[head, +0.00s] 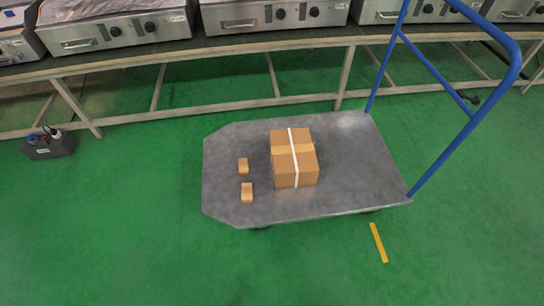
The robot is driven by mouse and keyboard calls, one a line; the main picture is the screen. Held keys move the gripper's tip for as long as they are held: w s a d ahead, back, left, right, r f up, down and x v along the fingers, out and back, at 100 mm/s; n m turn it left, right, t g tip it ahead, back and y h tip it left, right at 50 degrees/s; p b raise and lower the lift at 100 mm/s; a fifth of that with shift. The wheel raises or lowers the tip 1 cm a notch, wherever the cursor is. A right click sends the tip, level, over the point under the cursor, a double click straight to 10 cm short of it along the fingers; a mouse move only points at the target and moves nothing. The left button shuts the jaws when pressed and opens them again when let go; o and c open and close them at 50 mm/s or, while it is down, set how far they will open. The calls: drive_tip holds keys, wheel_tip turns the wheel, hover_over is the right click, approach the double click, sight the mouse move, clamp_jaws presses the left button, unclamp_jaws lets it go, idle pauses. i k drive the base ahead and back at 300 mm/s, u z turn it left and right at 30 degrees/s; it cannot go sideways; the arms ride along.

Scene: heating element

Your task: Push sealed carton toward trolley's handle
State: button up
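The sealed carton (306,172) is a brown box with a white strap over its top and front. It sits upright near the middle of the trolley's grey flat deck (362,165). The trolley's blue tube handle (446,168) rises from the deck's right end. A stretch of bare deck lies between the carton and the handle. My gripper is not in the head view, so its place and state do not show.
Two small brown boxes, one (243,166) behind the other (247,192), lie on the deck left of the carton. A long bench (215,58) with metal appliances (118,30) runs behind the trolley. A dark box (48,146) stands on the green floor at left. Floor in front is clear.

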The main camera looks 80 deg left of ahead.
sight(295, 164)
drive_tip(key=u, duration=2.35)
drive_tip(key=k, duration=0.5)
drive_tip(key=u, duration=0.6)
drive_tip(key=i, duration=1.55)
drive_tip(key=z, duration=0.3)
